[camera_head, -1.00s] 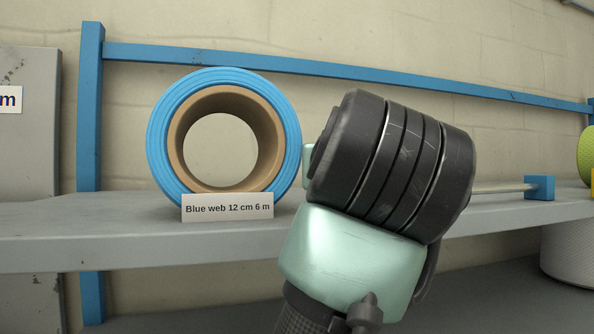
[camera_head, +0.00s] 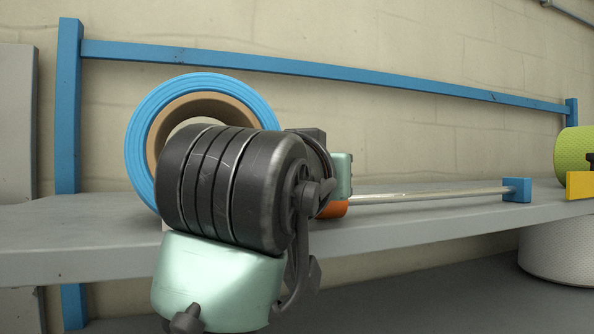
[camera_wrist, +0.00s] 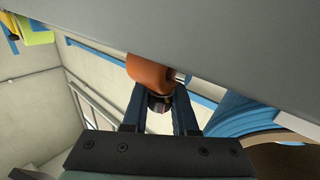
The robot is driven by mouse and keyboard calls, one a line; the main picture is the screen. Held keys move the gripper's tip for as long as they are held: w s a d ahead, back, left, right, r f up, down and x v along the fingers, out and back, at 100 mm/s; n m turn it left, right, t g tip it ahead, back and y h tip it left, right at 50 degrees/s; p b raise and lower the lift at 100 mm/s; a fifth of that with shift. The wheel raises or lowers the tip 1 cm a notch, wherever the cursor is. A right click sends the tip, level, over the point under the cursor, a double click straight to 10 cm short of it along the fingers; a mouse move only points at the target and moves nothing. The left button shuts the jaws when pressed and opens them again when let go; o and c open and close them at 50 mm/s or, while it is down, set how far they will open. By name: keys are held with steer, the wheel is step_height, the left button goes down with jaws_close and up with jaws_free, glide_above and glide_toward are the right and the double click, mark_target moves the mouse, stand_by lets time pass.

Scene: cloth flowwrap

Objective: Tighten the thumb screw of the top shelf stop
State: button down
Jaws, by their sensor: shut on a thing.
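The orange shelf stop (camera_head: 333,209) shows partly in the head view, at the left end of a thin metal rod (camera_head: 430,197). In the wrist view the orange stop (camera_wrist: 148,72) is at the upper middle, against the grey shelf edge. My gripper (camera_wrist: 158,106) has its two dark fingers on either side of a small dark knob (camera_wrist: 158,101), the thumb screw, just below the stop, and is shut on it. In the head view my arm's wrist hides the fingers and the screw.
A blue web roll (camera_head: 150,115) stands on the grey shelf (camera_head: 80,235), partly behind my arm. A blue block (camera_head: 516,190) holds the rod's right end. A green roll (camera_head: 573,155) and a yellow piece (camera_head: 579,185) are at the far right. A white roll (camera_head: 560,255) is below.

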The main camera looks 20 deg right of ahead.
steer(key=c, duration=0.7)
jaws_free()
steer(key=shift+n+y, duration=0.3)
steer(key=shift+y, duration=0.1)
